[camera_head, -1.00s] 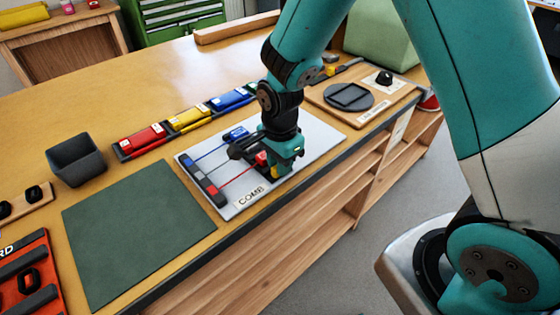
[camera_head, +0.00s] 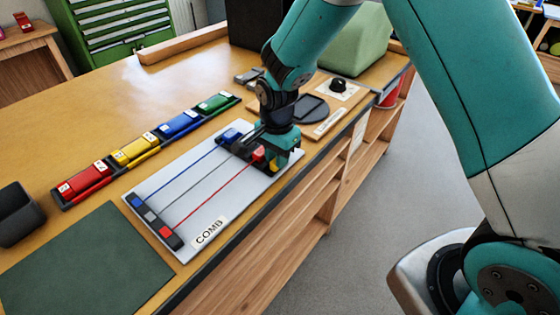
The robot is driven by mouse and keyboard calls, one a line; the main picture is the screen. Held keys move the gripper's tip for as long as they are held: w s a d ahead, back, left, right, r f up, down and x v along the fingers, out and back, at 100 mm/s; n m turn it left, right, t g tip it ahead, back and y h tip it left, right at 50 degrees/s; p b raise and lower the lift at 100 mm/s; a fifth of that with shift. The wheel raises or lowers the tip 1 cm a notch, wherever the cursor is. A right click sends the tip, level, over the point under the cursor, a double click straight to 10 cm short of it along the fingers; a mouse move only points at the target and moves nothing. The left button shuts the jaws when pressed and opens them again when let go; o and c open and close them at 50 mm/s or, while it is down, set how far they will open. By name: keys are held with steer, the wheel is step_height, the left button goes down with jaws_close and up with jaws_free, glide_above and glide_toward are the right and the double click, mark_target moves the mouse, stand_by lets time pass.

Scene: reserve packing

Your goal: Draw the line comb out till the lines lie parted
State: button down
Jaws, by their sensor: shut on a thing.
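A pale board labelled COMB (camera_head: 205,206) lies on the bench. A dark bar (camera_head: 157,225) at its left end has blue, grey and red blocks. A blue line, a grey line and a red line (camera_head: 212,197) run from it, straight and apart, to the dark line comb (camera_head: 240,148) at the board's right part. A blue block (camera_head: 230,136) and a red block (camera_head: 258,153) show at the comb. My gripper (camera_head: 262,150) is down at the comb, shut on it; its fingers are mostly hidden by the wrist.
A rack of red, yellow, blue and green cases (camera_head: 122,152) stands behind the board. A dark green mat (camera_head: 90,265) and dark bin (camera_head: 18,212) lie left. A wooden board with a round dark piece (camera_head: 312,108) is just beyond my gripper.

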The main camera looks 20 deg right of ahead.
steer(key=shift+w+d, duration=0.55)
steer(key=shift+d, duration=0.25)
steer(key=c, duration=1)
jaws_free()
step_height(320, 180, up, 18)
steer(key=b, duration=0.2)
steer(key=shift+f, duration=0.25)
steer(key=shift+s, duration=0.15)
